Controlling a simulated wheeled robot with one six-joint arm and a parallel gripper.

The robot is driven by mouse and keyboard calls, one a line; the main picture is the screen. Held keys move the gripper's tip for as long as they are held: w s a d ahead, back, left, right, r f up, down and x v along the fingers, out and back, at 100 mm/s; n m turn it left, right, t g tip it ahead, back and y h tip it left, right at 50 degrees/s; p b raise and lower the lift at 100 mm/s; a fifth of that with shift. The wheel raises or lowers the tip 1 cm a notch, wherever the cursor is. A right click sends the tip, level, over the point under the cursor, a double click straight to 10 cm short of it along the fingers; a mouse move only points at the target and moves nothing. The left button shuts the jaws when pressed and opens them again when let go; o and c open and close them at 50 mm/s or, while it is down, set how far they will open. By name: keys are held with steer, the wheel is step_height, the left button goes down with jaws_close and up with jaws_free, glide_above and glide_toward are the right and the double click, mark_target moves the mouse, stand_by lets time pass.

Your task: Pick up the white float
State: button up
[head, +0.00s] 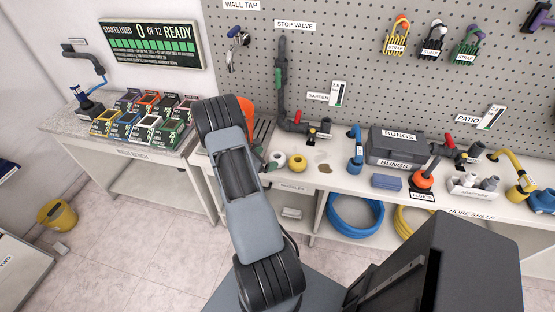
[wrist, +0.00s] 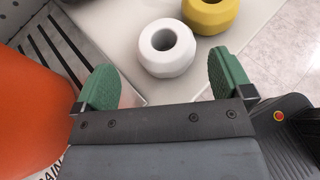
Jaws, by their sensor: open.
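The white float (wrist: 154,58) is a short ring with a dark hole, lying on the pale bench top in the wrist view. In the head view the white float (head: 277,160) is just right of my arm's end. My gripper (wrist: 167,88) is open, with green finger pads spread wide. The float lies a little beyond the fingertips, between their lines and nearer the right finger. Nothing is held. In the head view my arm hides most of the gripper; a green finger tip shows beside the float.
A yellow float (wrist: 211,10) lies close to the white one, at its upper right. A large orange object (wrist: 32,125) stands close on the left, by a slotted metal drain tray (wrist: 62,45). The bench edge runs along the right.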

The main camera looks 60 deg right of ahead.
mark_target(281, 156)
steer(key=shift+s+p+x, duration=0.1)
steer(key=shift+p+x, duration=0.2)
steer(key=shift+x, duration=1.1)
steer(key=shift+s+p+x, duration=0.15)
steer(key=shift+p+x, duration=0.15)
steer(key=shift+x, duration=1.1)
steer(key=shift+a, duration=0.1)
steer(key=c, duration=1)
steer(key=shift+r, duration=0.1)
